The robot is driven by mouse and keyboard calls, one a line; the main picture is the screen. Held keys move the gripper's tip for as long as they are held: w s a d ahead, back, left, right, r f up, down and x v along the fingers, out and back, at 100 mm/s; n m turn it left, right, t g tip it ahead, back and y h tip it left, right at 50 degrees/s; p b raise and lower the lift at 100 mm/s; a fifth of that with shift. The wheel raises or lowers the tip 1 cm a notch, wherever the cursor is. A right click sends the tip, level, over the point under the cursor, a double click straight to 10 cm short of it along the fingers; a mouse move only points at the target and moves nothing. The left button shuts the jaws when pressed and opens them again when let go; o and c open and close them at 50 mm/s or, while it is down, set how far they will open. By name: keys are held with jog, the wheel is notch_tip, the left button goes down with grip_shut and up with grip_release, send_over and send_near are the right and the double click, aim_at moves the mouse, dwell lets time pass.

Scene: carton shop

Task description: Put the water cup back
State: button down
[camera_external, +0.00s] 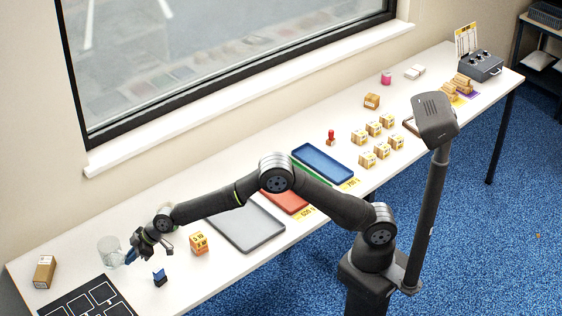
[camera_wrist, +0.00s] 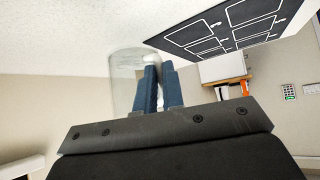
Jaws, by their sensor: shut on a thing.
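The water cup (camera_external: 108,249) is a clear, see-through cup at the left end of the white table. My gripper (camera_external: 130,257) is at its right side, shut on it. In the wrist view the clear cup (camera_wrist: 124,66) shows at the left of the blue fingers (camera_wrist: 160,88), and the left finger overlaps its wall. I cannot tell whether that finger is inside or outside the wall, or whether the cup's base touches the table.
A brown carton (camera_external: 44,272) stands left of the cup. A black board with white outlines (camera_external: 73,304) lies in front, with a small dark-blue item (camera_external: 160,277) beside it. An orange-marked carton (camera_external: 199,243) and a grey tray (camera_external: 243,232) are to the right. A window sill runs behind.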

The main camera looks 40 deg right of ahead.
jog(key=shift+f, duration=1.85)
jog(key=shift+f, duration=0.1)
jog(key=c, duration=1.5)
grip_release()
jog(key=shift+c, duration=0.2)
jog(key=shift+d+r, duration=0.15)
jog(key=shift+r, duration=0.05)
jog(key=v, duration=1.1)
jog(key=shift+s+d+r, duration=0.2)
jog(key=shift+r, duration=0.05)
